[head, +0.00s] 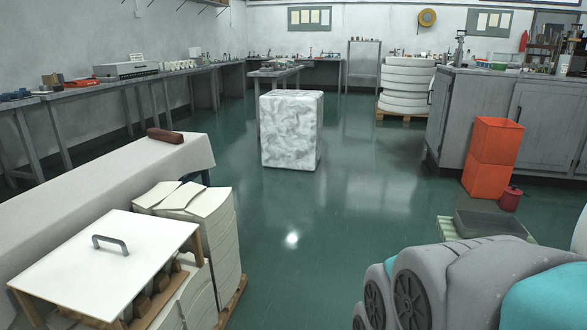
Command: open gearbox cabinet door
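No thing in the head view is marked as the gearbox cabinet, so I cannot tell which one it is. A grey cabinet (450,105) stands at the right under a worktop. My gripper is not in view. Grey and teal parts at the lower right seem to be my own arm.
Orange boxes (491,156) and a red can (511,198) stand before the grey cabinet. A white wrapped block (291,130) stands mid-room. A cloth-covered table (110,180) and white stacks (212,230) line the left.

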